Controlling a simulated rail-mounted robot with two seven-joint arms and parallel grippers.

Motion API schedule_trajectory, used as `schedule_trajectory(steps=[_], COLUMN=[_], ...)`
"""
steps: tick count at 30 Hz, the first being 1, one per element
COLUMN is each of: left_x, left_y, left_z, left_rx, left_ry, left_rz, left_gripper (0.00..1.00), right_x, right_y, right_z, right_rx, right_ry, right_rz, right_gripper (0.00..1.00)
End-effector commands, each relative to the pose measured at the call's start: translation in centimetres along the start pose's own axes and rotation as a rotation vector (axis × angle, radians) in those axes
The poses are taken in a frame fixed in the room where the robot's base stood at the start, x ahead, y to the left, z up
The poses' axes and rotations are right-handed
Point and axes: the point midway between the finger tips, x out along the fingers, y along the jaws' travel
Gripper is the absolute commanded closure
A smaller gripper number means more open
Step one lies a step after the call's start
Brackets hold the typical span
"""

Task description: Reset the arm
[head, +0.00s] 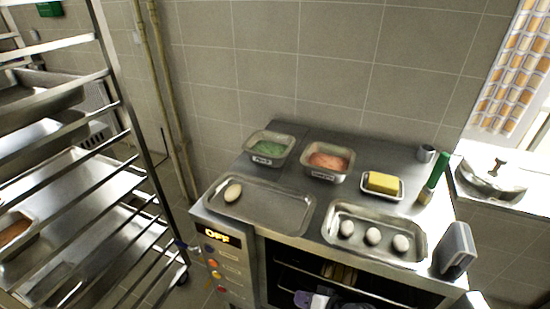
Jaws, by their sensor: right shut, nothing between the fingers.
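My right gripper (320,299) shows at the bottom edge, in front of the dark oven opening (345,285) below the steel worktop (315,204). It is small and partly cut off by the picture edge. Its fingers are shut with nothing between them. It is apart from the trays and food on the worktop. My left gripper is not in view.
A rack (125,110) stands left.

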Motion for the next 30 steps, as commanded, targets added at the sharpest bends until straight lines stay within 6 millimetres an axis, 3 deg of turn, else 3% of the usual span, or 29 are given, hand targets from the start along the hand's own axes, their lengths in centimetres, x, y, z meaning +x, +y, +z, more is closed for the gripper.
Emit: schedule_trajectory(steps=[3, 6, 12, 16, 28, 30], left_x=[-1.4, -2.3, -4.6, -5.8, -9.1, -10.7], left_y=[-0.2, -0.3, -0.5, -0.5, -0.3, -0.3], left_z=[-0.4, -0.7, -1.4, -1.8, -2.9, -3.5], left_rx=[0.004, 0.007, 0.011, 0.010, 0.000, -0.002], left_ry=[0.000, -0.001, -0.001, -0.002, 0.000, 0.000], left_rz=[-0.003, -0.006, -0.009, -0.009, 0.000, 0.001], left_gripper=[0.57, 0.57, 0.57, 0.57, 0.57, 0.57], right_x=[-6.2, -11.6, -20.6, -23.4, -28.2, -28.9], right_y=[1.0, 1.7, 0.5, -0.4, 0.0, -1.3], right_z=[1.8, 3.3, 6.2, 9.2, 19.9, 18.3], right_rx=[-0.195, -0.266, -0.346, -0.362, -0.291, -0.298], right_ry=[-0.083, -0.112, -0.079, -0.124, -0.415, -0.398], right_rz=[0.273, 0.481, 0.717, 0.731, 0.760, 0.760], right_gripper=[1.00, 1.00, 1.00, 1.00, 1.00, 1.00])
